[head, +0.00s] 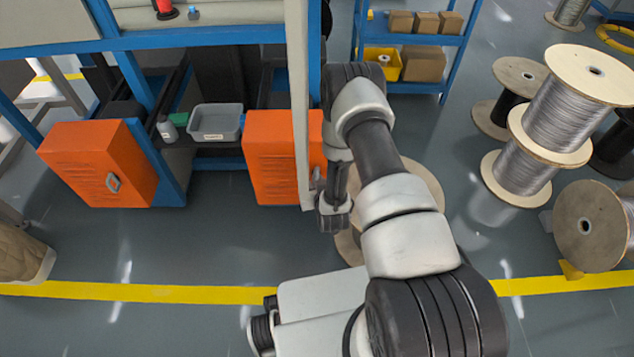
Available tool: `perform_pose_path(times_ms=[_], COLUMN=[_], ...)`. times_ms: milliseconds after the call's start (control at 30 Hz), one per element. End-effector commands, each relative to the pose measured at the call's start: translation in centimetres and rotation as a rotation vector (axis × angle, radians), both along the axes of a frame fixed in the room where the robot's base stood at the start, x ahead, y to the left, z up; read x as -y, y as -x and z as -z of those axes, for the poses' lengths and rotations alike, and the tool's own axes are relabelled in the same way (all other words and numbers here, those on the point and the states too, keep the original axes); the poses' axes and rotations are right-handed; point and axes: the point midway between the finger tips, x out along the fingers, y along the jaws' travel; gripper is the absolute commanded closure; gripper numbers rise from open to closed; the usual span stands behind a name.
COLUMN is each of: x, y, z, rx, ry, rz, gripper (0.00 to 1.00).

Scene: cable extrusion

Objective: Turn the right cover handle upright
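The right orange cover (272,165) stands low under the blue frame. A small grey part, which looks like its handle (317,178), shows at the cover's right edge. It is mostly hidden by a pale upright post and my arm, so its angle cannot be told. My gripper (334,216) points down just right of this part, close to the cover's lower right edge. Whether it touches the handle cannot be seen. The fingers are dark and small, and their opening is unclear.
A pale upright post (299,100) stands in front of the right cover. A grey bin (215,122) sits on the shelf between the covers. Wooden cable reels (550,120) stand at the right. A blue shelf (440,40) with boxes is behind. Floor before the covers is clear.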

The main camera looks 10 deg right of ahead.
Motion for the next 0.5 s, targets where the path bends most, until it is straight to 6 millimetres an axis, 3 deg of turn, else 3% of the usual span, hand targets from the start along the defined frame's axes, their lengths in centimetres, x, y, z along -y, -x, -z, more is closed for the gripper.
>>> perform_pose_path(times_ms=[500], x=[0.10], y=[0.49], z=[-0.29], rx=[-0.003], ry=[-0.001], rz=[0.003], gripper=[0.70])
